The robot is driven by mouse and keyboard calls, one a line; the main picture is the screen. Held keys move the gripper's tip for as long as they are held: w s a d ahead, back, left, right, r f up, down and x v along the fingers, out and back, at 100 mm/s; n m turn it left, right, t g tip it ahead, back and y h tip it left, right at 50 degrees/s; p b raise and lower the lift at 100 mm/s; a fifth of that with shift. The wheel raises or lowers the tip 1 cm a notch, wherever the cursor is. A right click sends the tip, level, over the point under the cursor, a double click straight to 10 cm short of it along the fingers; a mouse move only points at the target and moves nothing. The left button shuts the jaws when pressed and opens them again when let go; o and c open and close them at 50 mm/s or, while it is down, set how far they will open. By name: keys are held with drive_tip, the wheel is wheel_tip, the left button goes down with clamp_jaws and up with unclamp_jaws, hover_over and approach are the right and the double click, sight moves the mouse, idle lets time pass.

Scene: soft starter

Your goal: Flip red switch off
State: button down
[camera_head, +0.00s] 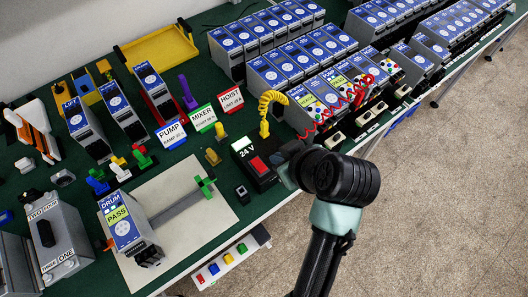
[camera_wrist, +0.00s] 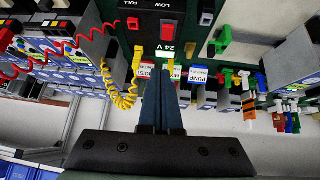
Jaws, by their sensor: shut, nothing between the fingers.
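The red switch (camera_head: 260,165) is a red rectangular rocker on a black box (camera_head: 264,181) marked 24 V, on the green bench. My gripper (camera_head: 282,166) is just right of the box in the head view. In the wrist view my gripper's fingers (camera_wrist: 163,80) are together and empty, pointing at the box below the label. Whether the fingertips touch the box, I cannot tell. Which way the switch is tilted is unclear.
A yellow coiled cable (camera_head: 266,105) rises from a yellow plug behind the box. Red coiled cables (camera_head: 340,101) hang at the modules to the right. Signs for PUMP (camera_head: 171,134), MIXER and HOIST stand behind. A DRUM module (camera_head: 121,226) stands on a pale mat at left.

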drive_tip(key=shift+s+a+r+g+y+p, duration=0.15)
drive_tip(key=shift+s+r+g+y+p, duration=0.25)
drive_tip(key=shift+s+r+p, duration=0.55)
drive_tip(key=shift+w+f, duration=0.15)
drive_tip(key=shift+f, duration=0.15)
drive_tip(key=p, duration=0.2)
hover_over(258, 169)
drive_tip(key=s+d, duration=0.1)
drive_tip(key=s, duration=0.1)
wheel_tip(258, 169, down, 8)
drive_tip(key=shift+w+r, duration=0.15)
wheel_tip(258, 169, down, 2)
drive_tip(key=shift+f, duration=0.25)
drive_tip(key=shift+s+d+f+p, duration=0.1)
drive_tip(key=shift+f+p, duration=0.1)
drive_tip(key=shift+f, duration=0.25)
drive_tip(key=shift+s+d+f+p, duration=0.1)
drive_tip(key=shift+f+p, duration=0.05)
drive_tip(key=shift+f, duration=0.3)
